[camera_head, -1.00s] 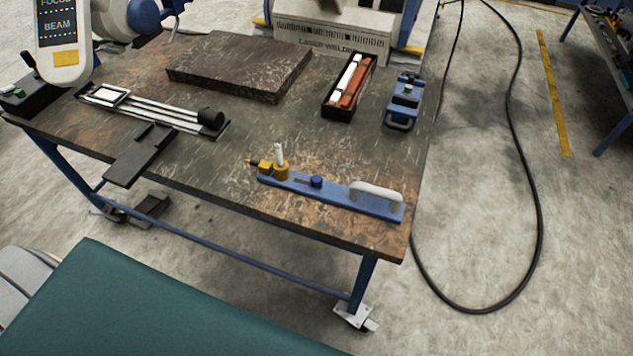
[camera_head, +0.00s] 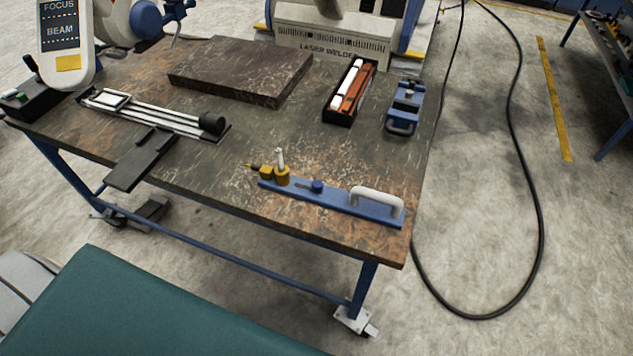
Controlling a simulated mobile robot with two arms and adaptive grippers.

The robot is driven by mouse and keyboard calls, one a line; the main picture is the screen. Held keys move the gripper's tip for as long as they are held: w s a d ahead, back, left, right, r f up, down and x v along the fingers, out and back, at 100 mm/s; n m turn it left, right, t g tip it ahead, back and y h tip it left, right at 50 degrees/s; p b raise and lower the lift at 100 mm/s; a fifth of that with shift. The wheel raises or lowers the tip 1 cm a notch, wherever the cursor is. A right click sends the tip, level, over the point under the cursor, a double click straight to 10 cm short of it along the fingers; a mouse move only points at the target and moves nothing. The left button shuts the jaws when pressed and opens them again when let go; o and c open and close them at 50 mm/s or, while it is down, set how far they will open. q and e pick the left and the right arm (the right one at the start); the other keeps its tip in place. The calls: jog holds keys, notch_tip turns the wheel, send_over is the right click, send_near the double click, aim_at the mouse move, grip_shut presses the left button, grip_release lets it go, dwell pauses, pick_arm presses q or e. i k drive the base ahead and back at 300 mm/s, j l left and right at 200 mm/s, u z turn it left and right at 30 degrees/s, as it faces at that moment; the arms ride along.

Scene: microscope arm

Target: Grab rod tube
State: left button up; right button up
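A black open box (camera_head: 340,117) stands at the back right of the worktable. A white tube (camera_head: 346,86) and an orange-red tube (camera_head: 357,89) lie side by side in it. I cannot tell for sure which of them is the rod tube. Neither of my grippers shows in the head view.
The worn worktable (camera_head: 255,135) also holds a dark slab (camera_head: 240,68), a rail fixture (camera_head: 160,115), a blue clamp (camera_head: 404,108) and a blue bar with a white handle (camera_head: 335,202). A black cable (camera_head: 540,200) loops on the floor at right. A teal surface (camera_head: 140,310) fills the lower left.

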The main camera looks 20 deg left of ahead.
aim_at(279, 154)
jog(key=j+u, duration=0.1)
jog(key=u, duration=0.3)
jog(key=j+u, duration=0.15)
jog(key=u, duration=0.2)
jog(key=j+u, duration=0.1)
jog(key=u, duration=0.3)
jog(key=i, duration=0.05)
